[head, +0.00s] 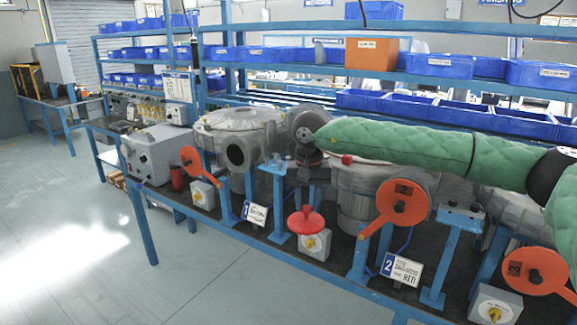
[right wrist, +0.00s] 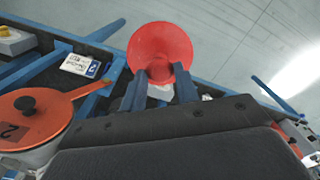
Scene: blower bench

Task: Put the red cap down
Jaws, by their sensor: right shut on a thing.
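The red cap (head: 305,222) is a wide round disc with a narrower neck on top. In the head view it appears just above and behind a grey box with a yellow knob (head: 312,244); I cannot tell if it touches anything. My right gripper (right wrist: 158,78) is shut on the cap's neck, a finger on each side. The cap (right wrist: 160,48) also fills the upper middle of the right wrist view, with part of a pale box behind it. The green-sleeved right arm reaches in from the right. My left gripper is not in view.
Orange lever discs (head: 402,203) stand beside the cap and at the right. Blue posts (head: 277,205) and number plates (head: 255,215) crowd the bench edge. A grey blower (head: 240,138) stands behind left. Grey floor (head: 200,285) in front is clear.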

